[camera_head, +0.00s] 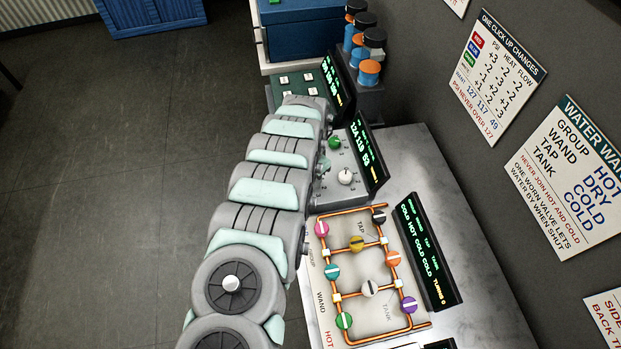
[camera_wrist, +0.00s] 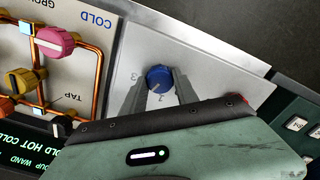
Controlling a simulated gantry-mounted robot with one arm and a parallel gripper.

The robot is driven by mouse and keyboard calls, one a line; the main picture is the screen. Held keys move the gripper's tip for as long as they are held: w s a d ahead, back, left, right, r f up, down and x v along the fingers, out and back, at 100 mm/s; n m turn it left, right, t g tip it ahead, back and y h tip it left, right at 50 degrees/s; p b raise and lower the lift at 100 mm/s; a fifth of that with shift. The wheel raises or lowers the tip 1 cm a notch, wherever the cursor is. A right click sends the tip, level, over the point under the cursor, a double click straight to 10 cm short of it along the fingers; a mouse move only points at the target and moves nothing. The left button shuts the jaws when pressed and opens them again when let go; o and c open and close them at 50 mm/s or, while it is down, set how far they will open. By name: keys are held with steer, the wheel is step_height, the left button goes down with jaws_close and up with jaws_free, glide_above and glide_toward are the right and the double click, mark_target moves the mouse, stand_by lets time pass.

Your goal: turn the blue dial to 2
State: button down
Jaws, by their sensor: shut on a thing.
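In the wrist view the blue dial (camera_wrist: 159,78) sits on a light grey panel (camera_wrist: 196,62). Printed numbers, including a 3 and a 2, stand around it. A pale pointer mark on the dial faces the lower side of the picture, near the 2; its exact setting is hard to read. My gripper (camera_wrist: 158,84) is shut on the dial, one grey finger on each side. In the head view my arm hides the blue dial and the gripper. The same panel there shows a green dial (camera_head: 334,142), a white dial (camera_head: 345,177) and a lit display (camera_head: 368,153).
A valve board (camera_head: 375,315) with copper pipes and several coloured knobs lies nearer, with its own display (camera_head: 428,250). Orange and blue canisters (camera_head: 369,71) stand at the back. A red knob (camera_wrist: 236,98) shows beside my gripper. Signs (camera_head: 494,75) hang on the right wall.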

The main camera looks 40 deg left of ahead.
stand_by(0.3)
steer(key=c, duration=0.9)
jaws_free()
steer(key=shift+c, duration=0.2)
step_height(320, 180, up, 11)
steer(key=b, duration=0.1)
steer(key=shift+f, duration=0.1)
